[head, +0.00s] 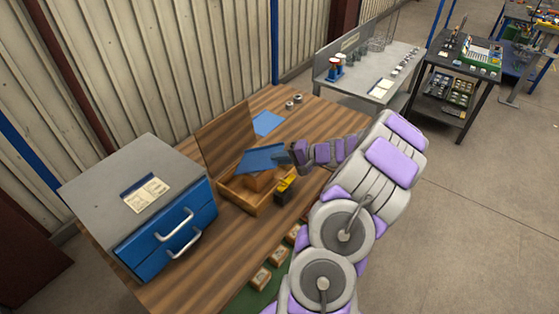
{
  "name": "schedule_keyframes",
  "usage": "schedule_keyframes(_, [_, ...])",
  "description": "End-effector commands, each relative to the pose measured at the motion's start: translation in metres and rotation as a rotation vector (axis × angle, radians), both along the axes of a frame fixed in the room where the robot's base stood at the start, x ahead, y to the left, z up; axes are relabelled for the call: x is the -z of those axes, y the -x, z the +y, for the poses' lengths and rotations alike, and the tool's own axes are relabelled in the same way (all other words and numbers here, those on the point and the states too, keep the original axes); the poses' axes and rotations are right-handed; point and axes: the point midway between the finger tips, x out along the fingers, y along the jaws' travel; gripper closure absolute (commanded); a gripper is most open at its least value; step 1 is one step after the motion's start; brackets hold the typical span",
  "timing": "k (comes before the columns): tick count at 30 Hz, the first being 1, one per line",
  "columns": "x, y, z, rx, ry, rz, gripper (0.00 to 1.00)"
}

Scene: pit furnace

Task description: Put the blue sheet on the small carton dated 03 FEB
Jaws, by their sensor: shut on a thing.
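My gripper (289,154) is shut on a blue sheet (263,160), held tilted above an open wooden box (228,194). A brown block-like thing in the box shows partly under the sheet. A second blue sheet (267,123) lies flat on the wooden table behind the box. Several small cartons (261,278) stand in a row on a green surface at the table's front. They bear pale labels too small to read, so I cannot tell which is dated 03 FEB. My arm hides part of the row.
A grey cabinet with blue drawers (165,240) stands on the left of the table, with an open booklet (146,194) on top. A yellow and black thing (285,188) is beside the box. Two small metal pieces (293,102) lie at the back. Bare wood (215,262) shows in front.

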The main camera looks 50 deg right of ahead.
Motion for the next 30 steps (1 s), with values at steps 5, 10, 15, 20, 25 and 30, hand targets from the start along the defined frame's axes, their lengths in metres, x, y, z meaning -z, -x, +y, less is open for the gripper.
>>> schedule_keyframes(5, [-0.002,0.0,0.003,-0.001,0.004,-0.002,1.0])
schedule_keyframes(10, [0.0,-0.001,0.005,-0.001,0.005,-0.002,1.0])
schedule_keyframes(15, [0.006,-0.001,0.003,-0.001,0.003,-0.001,1.0])
schedule_keyframes(20, [0.012,0.0,0.0,-0.001,-0.001,0.0,1.0])
schedule_keyframes(25, [0.011,0.0,0.001,0.0,0.001,0.0,0.79])
schedule_keyframes(30, [0.009,0.0,0.003,-0.001,0.004,-0.002,0.68])
